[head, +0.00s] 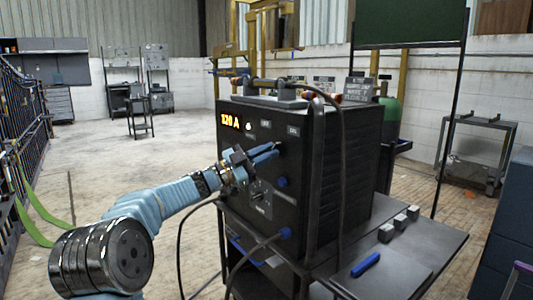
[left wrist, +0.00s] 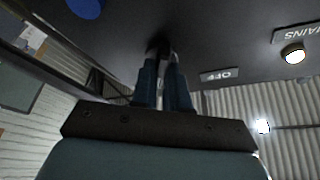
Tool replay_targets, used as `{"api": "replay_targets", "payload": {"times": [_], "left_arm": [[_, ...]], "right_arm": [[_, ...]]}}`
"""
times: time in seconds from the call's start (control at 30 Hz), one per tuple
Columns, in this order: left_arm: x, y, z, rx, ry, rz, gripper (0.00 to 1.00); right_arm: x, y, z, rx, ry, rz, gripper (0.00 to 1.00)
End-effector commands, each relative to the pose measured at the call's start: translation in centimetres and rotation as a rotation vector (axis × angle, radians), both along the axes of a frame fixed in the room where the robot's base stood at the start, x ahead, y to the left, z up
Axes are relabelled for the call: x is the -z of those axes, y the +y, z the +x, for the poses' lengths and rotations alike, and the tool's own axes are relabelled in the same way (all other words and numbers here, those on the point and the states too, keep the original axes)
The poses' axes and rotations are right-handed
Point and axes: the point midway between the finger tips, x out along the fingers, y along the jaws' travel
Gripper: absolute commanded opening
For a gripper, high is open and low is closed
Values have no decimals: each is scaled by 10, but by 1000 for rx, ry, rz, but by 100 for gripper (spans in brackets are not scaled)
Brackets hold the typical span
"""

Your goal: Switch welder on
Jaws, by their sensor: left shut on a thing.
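The welder (head: 330,165) is a black box on a cart, with a lit amber display (head: 230,122) on its front panel. My left gripper (head: 277,149) reaches the upper right of that panel. In the left wrist view its two blue fingers (left wrist: 164,62) are shut on a small dark switch lever (left wrist: 160,44), mostly hidden between the tips. An upside-down OFF label (left wrist: 219,75) is beside it. A MAINS label (left wrist: 298,33) and a glowing lamp (left wrist: 294,54) are farther right. My right gripper is in neither view.
The cart top (head: 425,240) holds small grey blocks and a blue stick (head: 365,264).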

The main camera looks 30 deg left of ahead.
Motion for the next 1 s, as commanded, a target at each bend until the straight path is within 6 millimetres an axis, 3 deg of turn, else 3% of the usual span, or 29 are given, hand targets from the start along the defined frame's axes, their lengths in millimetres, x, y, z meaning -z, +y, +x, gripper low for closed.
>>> {"api": "replay_targets", "payload": {"times": [0.3, 0.8, 0.83, 0.97, 1.0], "left_arm": [[0, 0, 0, 1, -38, 96, 0], [1, 0, 0, 1, -44, 110, 0], [1, 0, 0, 1, -44, 110, 19], [0, 0, 0, 0, -44, 110, 39], [0, 0, 0, 0, -44, 110, 40]], "right_arm": [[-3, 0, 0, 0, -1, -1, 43], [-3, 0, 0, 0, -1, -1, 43], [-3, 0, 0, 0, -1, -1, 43], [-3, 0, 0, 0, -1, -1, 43], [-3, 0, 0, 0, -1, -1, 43]]}}
